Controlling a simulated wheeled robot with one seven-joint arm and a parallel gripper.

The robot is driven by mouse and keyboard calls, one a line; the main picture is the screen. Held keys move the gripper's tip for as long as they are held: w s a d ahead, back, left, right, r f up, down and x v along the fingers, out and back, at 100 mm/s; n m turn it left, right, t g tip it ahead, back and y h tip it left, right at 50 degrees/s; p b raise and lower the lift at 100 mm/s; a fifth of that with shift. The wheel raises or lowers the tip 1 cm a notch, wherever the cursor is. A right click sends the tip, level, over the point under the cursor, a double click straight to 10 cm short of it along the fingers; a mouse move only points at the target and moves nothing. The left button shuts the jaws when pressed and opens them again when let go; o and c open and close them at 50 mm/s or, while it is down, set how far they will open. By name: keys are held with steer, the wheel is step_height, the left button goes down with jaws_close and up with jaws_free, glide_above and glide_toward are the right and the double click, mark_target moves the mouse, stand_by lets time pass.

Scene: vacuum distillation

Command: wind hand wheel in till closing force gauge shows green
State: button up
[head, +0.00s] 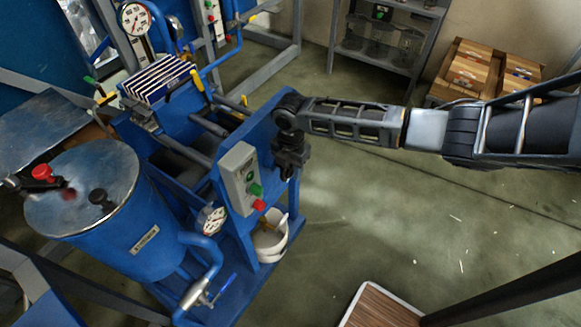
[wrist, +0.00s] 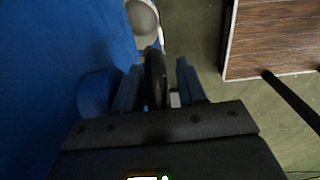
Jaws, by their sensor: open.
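My gripper (head: 291,167) is at the end panel of the blue press frame (head: 262,125) in the head view. In the wrist view my gripper (wrist: 157,84) is open, with one finger on each side of the dark rim of the hand wheel (wrist: 155,72), seen edge-on. I cannot tell whether either finger touches the rim. In the head view the wheel is not distinct behind my gripper. A round white gauge (head: 211,219) sits low at the front of the frame and another gauge (head: 135,18) at the upper left. Neither reading is legible, and I cannot tell which shows closing force.
A grey button box (head: 240,178) with green and red buttons is left of my gripper. A white bucket (head: 270,240) stands below it. A blue tank (head: 135,225) is at left. A wood-topped surface (head: 380,308) is at the front. The floor to the right is mostly clear.

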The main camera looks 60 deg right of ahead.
steer(key=shift+c, duration=0.4)
jaws_close()
steer(key=shift+f+y+b, duration=0.2)
steer(key=shift+y+b, duration=0.6)
steer(key=shift+a+r+y+b, duration=0.15)
steer(key=shift+y+b, duration=0.3)
steer(key=shift+y, duration=0.15)
steer(key=shift+o, duration=0.4)
jaws_free()
